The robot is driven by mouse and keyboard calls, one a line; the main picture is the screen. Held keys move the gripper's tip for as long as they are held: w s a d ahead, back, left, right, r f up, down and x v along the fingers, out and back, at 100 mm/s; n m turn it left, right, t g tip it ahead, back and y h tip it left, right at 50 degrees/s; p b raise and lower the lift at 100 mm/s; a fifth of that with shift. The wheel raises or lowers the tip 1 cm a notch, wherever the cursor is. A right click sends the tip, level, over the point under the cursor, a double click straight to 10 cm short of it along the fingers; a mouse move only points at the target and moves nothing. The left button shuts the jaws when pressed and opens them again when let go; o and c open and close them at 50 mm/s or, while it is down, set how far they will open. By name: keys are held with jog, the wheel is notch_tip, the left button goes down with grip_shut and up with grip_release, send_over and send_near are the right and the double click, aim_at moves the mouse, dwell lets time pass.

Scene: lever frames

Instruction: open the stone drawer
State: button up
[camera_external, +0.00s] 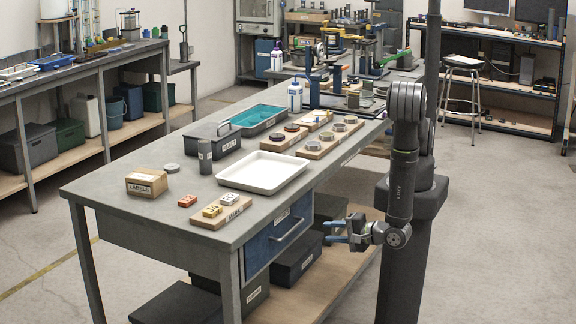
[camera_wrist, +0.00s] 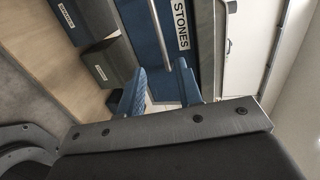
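The stone drawer (camera_external: 266,246) has a blue front and sits under the near end of the grey workbench, its front looking flush with the bench frame. Its bar handle (camera_external: 290,231) runs across the front. In the wrist view the blue drawer front (camera_wrist: 205,55) bears a white STONES label (camera_wrist: 182,24), and the grey handle bar (camera_wrist: 157,38) shows ahead, between the lines of the fingers. My gripper (camera_external: 328,231) has blue fingers, open and empty, to the right of the handle and apart from it. The fingers also show in the wrist view (camera_wrist: 161,66).
The workbench top (camera_external: 150,222) holds a white tray (camera_external: 262,172), a LABELS box (camera_external: 146,182) and small blocks. Dark bins (camera_external: 296,262) stand on the wooden lower shelf (camera_external: 335,268) below the drawer. The floor (camera_external: 480,250) right of my arm is clear.

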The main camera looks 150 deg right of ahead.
jog(key=x, duration=1.2)
grip_shut()
